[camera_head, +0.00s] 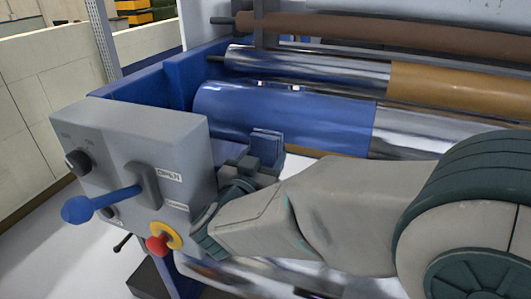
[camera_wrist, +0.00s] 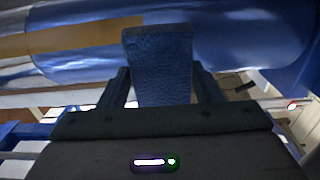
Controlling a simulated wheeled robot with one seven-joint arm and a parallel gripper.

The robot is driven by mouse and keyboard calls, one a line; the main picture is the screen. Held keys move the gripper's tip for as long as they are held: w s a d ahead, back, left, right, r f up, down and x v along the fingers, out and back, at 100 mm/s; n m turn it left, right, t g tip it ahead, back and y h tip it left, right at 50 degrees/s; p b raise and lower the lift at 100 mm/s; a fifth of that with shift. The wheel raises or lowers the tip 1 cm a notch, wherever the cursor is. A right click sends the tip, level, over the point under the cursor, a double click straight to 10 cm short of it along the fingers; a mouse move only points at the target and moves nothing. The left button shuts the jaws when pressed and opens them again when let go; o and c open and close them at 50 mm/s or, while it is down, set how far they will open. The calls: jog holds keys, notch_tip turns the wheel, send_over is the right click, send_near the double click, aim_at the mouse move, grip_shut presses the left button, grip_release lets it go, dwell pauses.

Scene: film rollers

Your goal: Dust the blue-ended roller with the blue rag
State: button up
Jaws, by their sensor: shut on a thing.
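The blue-ended roller (camera_head: 285,112) lies across the machine in the head view, with a shiny blue left section and a chrome section to its right. Its blue section fills the upper right of the wrist view (camera_wrist: 245,35). My gripper (camera_head: 262,150) is just in front of the blue section, near its middle. It is shut on the blue rag (camera_head: 268,138), a small folded pad. In the wrist view the rag (camera_wrist: 158,60) stands up between the two fingers and overlaps the roller. I cannot tell whether the rag touches it.
Behind lies a chrome roller with an orange-tan section (camera_head: 455,85), and above it a brown roller (camera_head: 400,37). A grey control box (camera_head: 135,150) with a blue-knobbed lever (camera_head: 105,203) and a red button (camera_head: 158,244) stands close left of my gripper.

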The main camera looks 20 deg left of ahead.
jog(key=shift+s+a, duration=0.1)
jog(key=shift+s, duration=1.4)
